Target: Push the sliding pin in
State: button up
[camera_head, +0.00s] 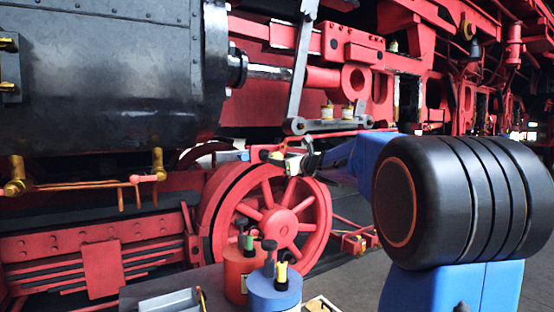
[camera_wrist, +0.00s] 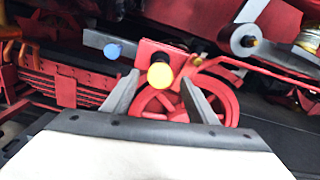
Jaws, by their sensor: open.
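A pin with a round yellow end (camera_wrist: 160,75) stands out of a red bracket (camera_wrist: 152,52) in the wrist view. I take it to be the sliding pin. A blue round end (camera_wrist: 113,50) shows to its left, by a grey bar. My gripper (camera_wrist: 160,77) is open, with one finger on each side of the yellow end in the picture. I cannot tell whether the fingers touch it. In the head view, the yellow end (camera_head: 276,155) is small, just left of my gripper (camera_head: 298,160). How far the pin stands out is unclear.
A red spoked wheel (camera_head: 283,209) is behind and below the bracket. Grey linkage rods (camera_head: 300,70) hang above. A red can (camera_head: 240,272) and a blue can (camera_head: 273,292), both holding tools, stand below with a grey tray (camera_head: 172,303). Clear floor shows at the right.

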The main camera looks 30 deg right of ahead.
aim_at(278, 157)
jog(key=shift+w, duration=2.2)
grip_shut()
jog(key=shift+w+a+r, duration=0.1)
jog(key=shift+w+a, duration=0.05)
jog(key=shift+w, duration=2.5)
jog(key=shift+c, duration=1.8)
grip_release()
jog(key=o, duration=0.4)
jog(key=shift+w, duration=0.1)
jog(key=shift+c, duration=0.2)
